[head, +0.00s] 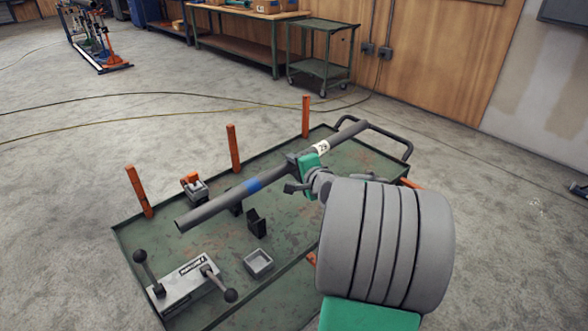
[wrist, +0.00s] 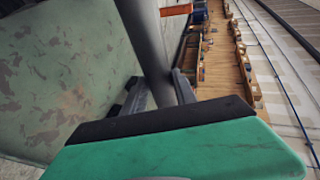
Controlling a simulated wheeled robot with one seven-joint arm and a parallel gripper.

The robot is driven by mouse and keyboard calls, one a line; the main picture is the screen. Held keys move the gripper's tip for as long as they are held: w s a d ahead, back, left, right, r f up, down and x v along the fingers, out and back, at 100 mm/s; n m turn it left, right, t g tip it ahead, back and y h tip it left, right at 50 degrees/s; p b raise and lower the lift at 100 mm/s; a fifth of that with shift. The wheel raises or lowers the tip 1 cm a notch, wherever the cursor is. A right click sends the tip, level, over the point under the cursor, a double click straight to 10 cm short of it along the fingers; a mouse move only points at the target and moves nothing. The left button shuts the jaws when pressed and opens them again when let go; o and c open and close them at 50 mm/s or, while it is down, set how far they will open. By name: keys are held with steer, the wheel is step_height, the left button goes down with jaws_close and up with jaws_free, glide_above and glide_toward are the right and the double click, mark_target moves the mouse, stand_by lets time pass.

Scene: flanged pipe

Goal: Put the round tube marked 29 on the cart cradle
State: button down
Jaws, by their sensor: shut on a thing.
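A long grey round tube (head: 220,203) with a blue band and a white number label (head: 321,147) extends diagonally over the green cart (head: 190,226). The label's digits are small, but look like 29. My gripper (head: 304,167) is shut on the tube between the band and the label. In the wrist view, the tube (wrist: 149,42) passes between the fingers (wrist: 160,92). A black cradle support (head: 256,222) stands on the cart top, in front of the tube. I cannot tell whether the tube touches either support.
Orange posts (head: 234,149) stand along the cart's far edge. A grey box with black-knobbed levers (head: 186,284), a small square tray (head: 258,263) and an orange-topped clamp (head: 194,187) sit on the cart. A workbench (head: 240,45) and a smaller cart (head: 322,68) stand behind, across open floor.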

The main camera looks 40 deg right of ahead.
steer(key=shift+f+b, duration=3.35)
steer(key=shift+f, duration=1.15)
steer(key=shift+s+a, duration=0.1)
steer(key=shift+f+b, duration=0.3)
steer(key=shift+f, duration=0.25)
steer(key=c, duration=1.3)
jaws_free()
steer(key=shift+c, duration=0.2)
steer(key=o, duration=0.4)
steer(key=shift+f, duration=0.1)
steer(key=shift+o, duration=0.2)
steer(key=shift+s+f, duration=0.1)
steer(key=shift+s, duration=0.05)
steer(key=p+v, duration=0.1)
steer(key=v, duration=0.6)
steer(key=shift+s+r, duration=0.25)
steer(key=shift+s, duration=0.05)
